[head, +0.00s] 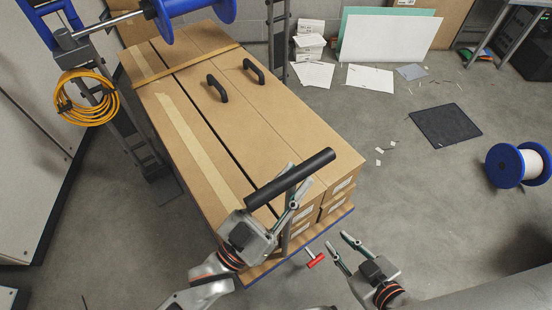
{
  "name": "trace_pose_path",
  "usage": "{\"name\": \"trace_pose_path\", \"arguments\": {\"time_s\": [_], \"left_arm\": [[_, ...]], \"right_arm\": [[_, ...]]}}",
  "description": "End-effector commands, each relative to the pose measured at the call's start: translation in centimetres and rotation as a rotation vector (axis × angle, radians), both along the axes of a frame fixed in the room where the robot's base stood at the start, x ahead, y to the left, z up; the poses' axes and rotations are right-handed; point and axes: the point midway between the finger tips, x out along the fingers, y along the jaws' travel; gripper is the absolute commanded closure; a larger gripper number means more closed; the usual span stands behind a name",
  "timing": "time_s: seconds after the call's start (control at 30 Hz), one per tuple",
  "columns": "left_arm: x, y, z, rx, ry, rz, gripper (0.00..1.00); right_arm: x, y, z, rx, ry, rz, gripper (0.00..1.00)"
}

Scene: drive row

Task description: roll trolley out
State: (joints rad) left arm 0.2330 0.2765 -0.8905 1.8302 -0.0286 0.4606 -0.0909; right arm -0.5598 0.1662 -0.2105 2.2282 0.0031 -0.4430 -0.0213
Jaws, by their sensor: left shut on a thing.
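The trolley's blue-edged deck (338,222) carries a stack of long brown cardboard boxes (230,110). A thick black handle bar (318,165) stands above the near end of the load. My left gripper (297,183) is shut on this bar, right of its middle, and its fingers hide part of it. A red T-shaped grip (315,261) sticks out at the trolley's near edge. My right gripper (337,241) is open and empty, apart from the trolley, just right of the red grip. The wheels are hidden.
A rack with a blue spool (208,12) and orange cable coil (86,101) stands close left. A pale cabinet (40,120) is further left. A black mat (445,125), white-wound reel (518,164) and scraps lie right. Floor between trolley and mat is mostly clear.

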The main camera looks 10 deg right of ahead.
Motion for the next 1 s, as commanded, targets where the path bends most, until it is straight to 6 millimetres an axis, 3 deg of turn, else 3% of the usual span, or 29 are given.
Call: {"name": "trace_pose_path", "arguments": {"time_s": [0.1,0.3,0.83,0.87,1.0], "left_arm": [[-1.9,-0.9,0.2,0.0,-0.003,0.001,1.0],[-3.7,-1.8,0.2,0.0,-0.003,0.003,1.0],[-4.4,-2.1,0.1,0.0,-0.004,0.002,1.0],[-4.4,-2.1,0.1,0.0,-0.004,0.002,0.72],[-4.4,-2.1,0.1,0.0,-0.003,0.002,0.68]], "right_arm": [[0.3,0.0,0.4,0.001,-0.008,-0.003,0.75],[0.0,0.0,0.1,0.002,-0.001,-0.005,0.75],[-0.5,-0.2,-0.2,-0.001,0.011,-0.008,0.75],[-0.5,-0.2,-0.2,-0.001,0.01,-0.008,0.75],[-0.2,-0.2,0.0,-0.001,0.004,-0.008,0.75]]}}
